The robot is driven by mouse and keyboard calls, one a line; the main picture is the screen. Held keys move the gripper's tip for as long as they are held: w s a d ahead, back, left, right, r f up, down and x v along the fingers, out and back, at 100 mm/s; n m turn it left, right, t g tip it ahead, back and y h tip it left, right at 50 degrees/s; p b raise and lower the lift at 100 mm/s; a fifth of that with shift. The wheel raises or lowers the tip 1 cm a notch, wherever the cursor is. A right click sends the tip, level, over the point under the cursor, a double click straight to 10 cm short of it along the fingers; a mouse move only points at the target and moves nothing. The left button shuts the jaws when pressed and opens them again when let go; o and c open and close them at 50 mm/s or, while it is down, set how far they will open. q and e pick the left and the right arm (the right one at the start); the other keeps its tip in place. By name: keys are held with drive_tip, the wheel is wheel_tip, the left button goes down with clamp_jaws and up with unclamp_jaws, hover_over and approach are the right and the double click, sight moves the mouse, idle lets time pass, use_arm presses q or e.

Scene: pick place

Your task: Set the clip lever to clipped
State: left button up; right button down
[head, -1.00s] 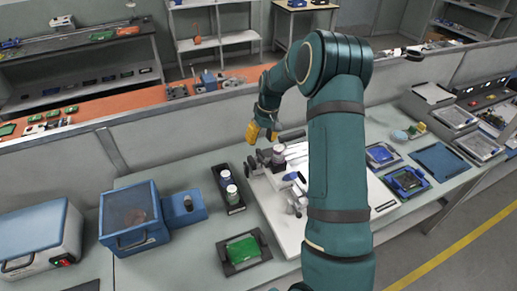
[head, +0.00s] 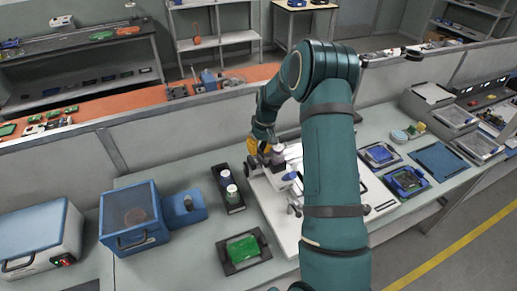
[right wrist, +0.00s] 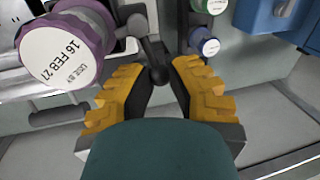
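The clip lever (right wrist: 153,60) is a grey arm with a dark round knob, seen near the top middle of the right wrist view. My right gripper (right wrist: 157,68) has yellow ribbed fingers and is open, with the knob between the fingertips. I cannot tell whether either finger touches it. A purple-capped bottle (right wrist: 65,47) with a date label stands left of the lever. In the head view my right gripper (head: 259,148) is low over the far left part of the white board (head: 265,199), and its fingers partly hide the lever area. My left gripper is not in view.
A black tray (head: 237,209) with small capped vials stands left of the board. A green board in a dark holder (head: 243,252) lies nearer. A low partition (head: 170,150) runs behind the bench.

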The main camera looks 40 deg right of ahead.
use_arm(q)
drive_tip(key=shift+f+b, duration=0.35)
use_arm(e)
drive_tip(key=shift+d+m, duration=0.35)
drive_tip(key=shift+m, duration=0.55)
drive_tip(key=shift+s+d+m+t, duration=0.1)
drive_tip(key=shift+d+m+t, duration=0.2)
drive_tip(key=shift+m, duration=0.4)
drive_tip(key=c, duration=0.8)
unclamp_jaws()
drive_tip(key=shift+c, duration=0.2)
